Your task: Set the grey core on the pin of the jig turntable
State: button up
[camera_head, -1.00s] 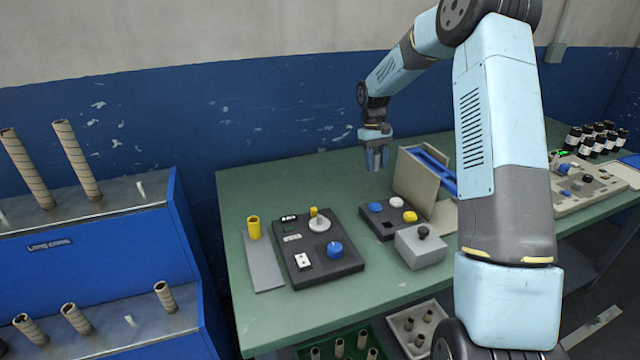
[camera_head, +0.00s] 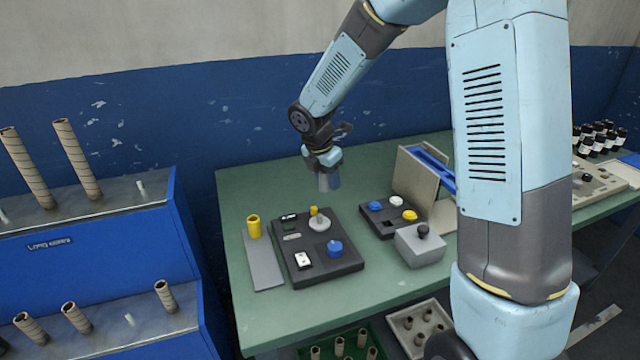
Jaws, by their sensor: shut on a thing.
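My gripper (camera_head: 327,166) points down above the back of the green table. It is shut on the grey core (camera_head: 329,182), which hangs upright below the fingers, its top partly hidden by them. The jig (camera_head: 291,268) is a dark plate on the table, with a round light-grey turntable (camera_head: 320,223) at its back right. The core is above and behind the turntable, apart from it. A small yellow part stands at the turntable's back edge. The pin is too small to make out clearly.
The jig also carries a blue knob (camera_head: 334,248) and a white switch (camera_head: 302,260). A yellow cylinder (camera_head: 254,226) stands on a grey plate to the left. A dark button panel (camera_head: 380,226), a grey box (camera_head: 420,246) and a tan stand (camera_head: 412,182) are to the right.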

aim_at(321, 188)
jog(key=s+a+n, duration=0.1)
jog(key=n, duration=0.1)
jog(key=s+a+n+y, duration=0.1)
jog(key=s+n, duration=0.1)
jog(key=shift+t, duration=0.3)
jog(key=shift+f, duration=2.4)
jog(key=shift+w+r, duration=0.1)
jog(key=shift+w, duration=0.1)
jog(key=shift+f, duration=1.8)
jog(key=shift+s+d+f, duration=0.15)
jog(key=shift+s+f, duration=0.25)
jog(key=shift+f, duration=0.25)
dwell(0.3)
jog(key=o, duration=0.8)
jog(key=shift+o, duration=1)
jog(key=shift+w+r, duration=0.25)
jog(key=shift+r, duration=0.5)
jog(key=shift+w+r, duration=0.15)
jog(key=shift+r, duration=3.15)
